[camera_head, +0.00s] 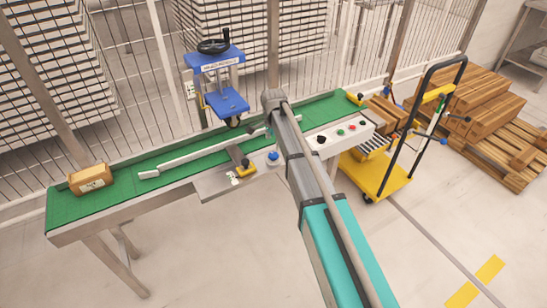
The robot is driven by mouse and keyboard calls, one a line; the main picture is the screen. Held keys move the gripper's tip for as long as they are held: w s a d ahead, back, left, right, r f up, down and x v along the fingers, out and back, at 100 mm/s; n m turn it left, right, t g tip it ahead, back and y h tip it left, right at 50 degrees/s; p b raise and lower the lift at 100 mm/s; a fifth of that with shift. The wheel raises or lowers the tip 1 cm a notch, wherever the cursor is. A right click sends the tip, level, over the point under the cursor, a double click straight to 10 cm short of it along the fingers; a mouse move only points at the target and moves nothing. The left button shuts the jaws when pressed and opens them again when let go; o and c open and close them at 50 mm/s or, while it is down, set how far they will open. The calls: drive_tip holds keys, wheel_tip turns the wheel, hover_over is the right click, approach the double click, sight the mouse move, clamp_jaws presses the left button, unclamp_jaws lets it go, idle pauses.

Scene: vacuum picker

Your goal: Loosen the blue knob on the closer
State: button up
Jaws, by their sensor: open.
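A small blue knob (273,155) stands at the front edge of the green conveyor, just left of my arm. A blue machine with a black handwheel (215,62) stands behind the conveyor against the mesh fence; a label on its front is too small to read. I cannot tell which of these parts is the closer. My arm reaches up from the lower right, across the conveyor, and its grey end lies right of the blue machine. My gripper does not show; the arm's end seems to hide it.
The green conveyor (118,192) carries a brown box (91,180) at left and a pale guide rail (205,150). A control panel (338,134) with buttons sits right of my arm. A yellow cart (378,178) and wooden pallets (500,138) stand at right. Floor in front is clear.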

sight(273, 154)
drive_tip(key=shift+f+b, duration=2.45)
drive_tip(key=shift+f, duration=0.35)
drive_tip(key=c, duration=1.1)
